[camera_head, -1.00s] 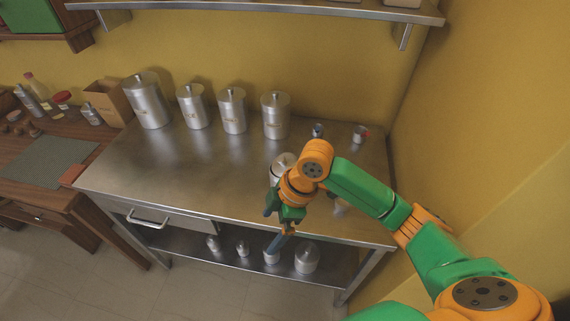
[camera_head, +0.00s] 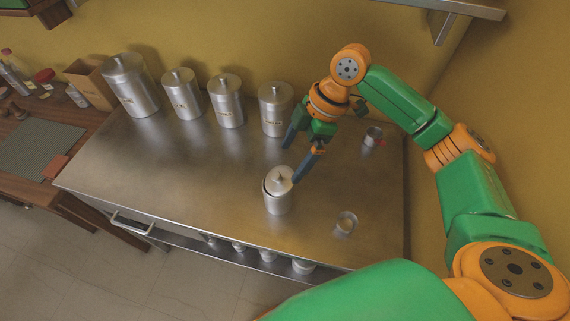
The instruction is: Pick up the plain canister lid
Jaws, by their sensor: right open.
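The plain canister (camera_head: 276,203) is steel, shows no label and stands near the middle of the steel table. Its lid (camera_head: 279,180), with a small knob on top, sits on it slightly askew, with a dark gap at the rim on the left. My right gripper (camera_head: 293,163) is open and empty, its blue fingers pointing down just behind and above the lid. The nearer fingertip overlaps the lid's right edge in the picture; I cannot tell if they touch. My left gripper is not in view.
Several labelled canisters (camera_head: 226,104) stand in a row along the back wall. A small metal cup (camera_head: 346,223) is at the right front and a small tin (camera_head: 373,137) at the right back. The table (camera_head: 170,185) is clear left of the plain canister. A shelf (camera_head: 465,8) hangs above.

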